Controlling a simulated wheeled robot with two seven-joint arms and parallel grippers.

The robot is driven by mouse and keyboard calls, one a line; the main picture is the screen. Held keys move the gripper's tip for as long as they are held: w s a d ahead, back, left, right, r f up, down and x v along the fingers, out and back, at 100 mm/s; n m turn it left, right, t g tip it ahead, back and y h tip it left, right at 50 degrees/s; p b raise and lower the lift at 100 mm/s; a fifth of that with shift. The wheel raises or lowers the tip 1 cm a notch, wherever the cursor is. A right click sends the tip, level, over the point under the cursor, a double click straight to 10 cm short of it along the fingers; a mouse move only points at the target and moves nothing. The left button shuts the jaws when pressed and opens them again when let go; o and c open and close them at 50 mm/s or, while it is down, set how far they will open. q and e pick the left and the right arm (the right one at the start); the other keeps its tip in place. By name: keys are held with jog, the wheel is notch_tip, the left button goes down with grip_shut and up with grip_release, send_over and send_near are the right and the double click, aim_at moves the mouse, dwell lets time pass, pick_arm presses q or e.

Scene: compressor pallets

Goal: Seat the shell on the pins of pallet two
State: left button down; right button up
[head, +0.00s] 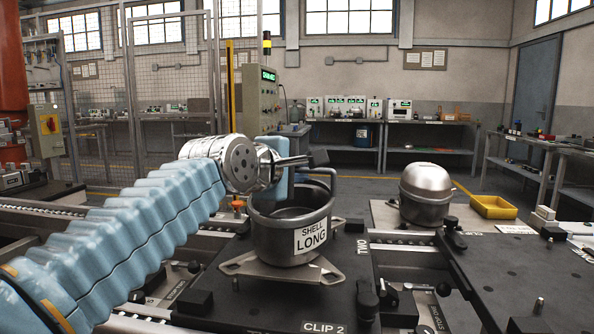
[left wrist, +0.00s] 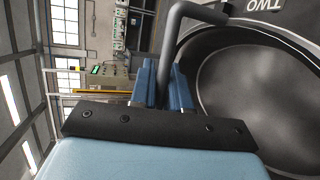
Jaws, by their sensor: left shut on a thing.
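The shell (head: 292,232) is a dark grey open pot labelled "SHELL LONG", with a bent grey pipe and a light metal foot plate (head: 300,268). It is upright over pallet two (head: 270,292), a black plate marked "TWO" and "CLIP 2". I cannot tell whether the foot plate rests fully on the pins, which it hides. My left gripper (head: 277,185) is shut on the shell at its upper back left, by the pipe. In the left wrist view, the blue fingers (left wrist: 163,85) close at the pipe (left wrist: 172,35) beside the shell's wide opening (left wrist: 255,95). My right gripper is out of view.
A black clip (head: 367,298) stands at pallet two's front right. To the right, a closed silver compressor (head: 427,192) sits on another pallet. A roller conveyor (head: 398,240) runs between the pallets. Workbenches line the far wall.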

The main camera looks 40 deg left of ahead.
pick_arm(q)
jog(key=shift+f+b, duration=1.6)
jog(key=shift+b, duration=0.05)
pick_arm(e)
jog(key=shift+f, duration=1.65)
pick_arm(q)
jog(key=c, duration=1)
grip_release()
jog(key=shift+s, duration=0.1)
jog(key=shift+f, duration=0.35)
notch_tip(320, 180, up, 4)
send_over(286, 236)
jog(key=s+a, duration=0.3)
jog(key=a, duration=0.1)
jog(key=shift+d+f, duration=0.2)
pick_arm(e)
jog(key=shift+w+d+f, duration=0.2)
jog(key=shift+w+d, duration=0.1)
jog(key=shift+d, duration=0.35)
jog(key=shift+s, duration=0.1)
